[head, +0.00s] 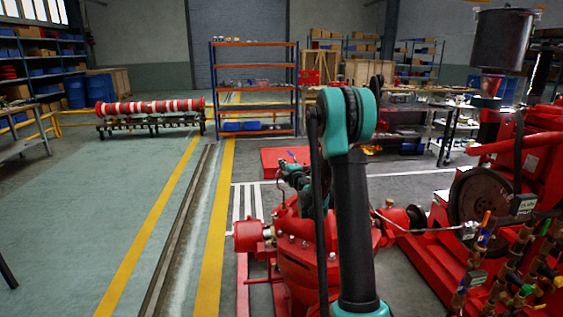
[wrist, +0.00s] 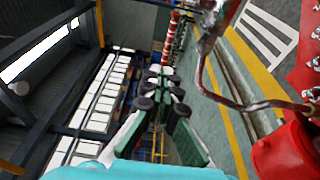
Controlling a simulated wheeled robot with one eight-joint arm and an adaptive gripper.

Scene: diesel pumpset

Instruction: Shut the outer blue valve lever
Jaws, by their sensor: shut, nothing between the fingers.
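Several small coloured valve levers stand on brass pipework at the lower right of the head view. One blue lever (head: 485,237) is near the top of this group, and another blue lever (head: 463,284) is lower and to the left. A small blue piece (head: 291,156) shows by my wrist; I cannot tell what it belongs to. I cannot tell which lever is the outer one. My gripper (wrist: 161,84) is shut and empty in the wrist view, with no valve lever between or touching its fingers. In the head view my arm mostly hides it.
The red pump (head: 300,262) lies below my arm, with the red engine and its dark flywheel (head: 478,197) at right. A thin bent pipe (wrist: 232,98) runs close right of my gripper in the wrist view. Open floor (head: 110,200) lies to the left.

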